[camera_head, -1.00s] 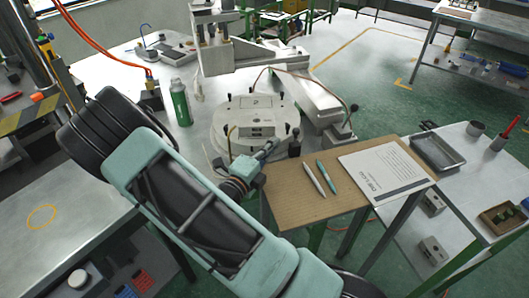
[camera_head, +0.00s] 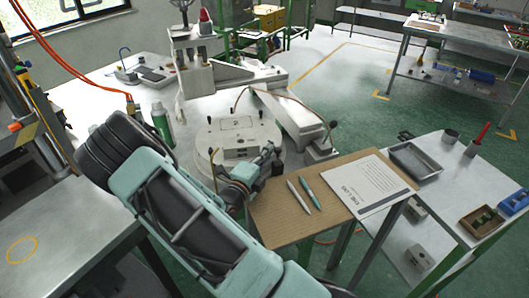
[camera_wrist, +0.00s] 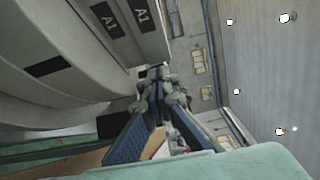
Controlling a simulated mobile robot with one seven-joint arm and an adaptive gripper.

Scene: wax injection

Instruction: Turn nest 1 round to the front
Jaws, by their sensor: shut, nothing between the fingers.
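The round white turntable (camera_head: 206,152) stands on the metal bench in the head view. A pale block-shaped nest (camera_head: 240,153) faces the front side of it, and dark knobs stand around the top. My gripper (camera_head: 272,154) is at the turntable's right front edge, shut and empty. In the wrist view my gripper (camera_wrist: 160,82) has its fingers together beside a pale block (camera_wrist: 122,40) with dark A1 labels and large curved pale surfaces. I cannot tell whether the fingertips touch anything.
A brown board (camera_head: 272,222) with two pens and a printed sheet (camera_head: 368,184) lies close to the right of my gripper. A green bottle (camera_head: 162,125) stands left of the turntable. The machine arm (camera_head: 292,115) is behind it on the right.

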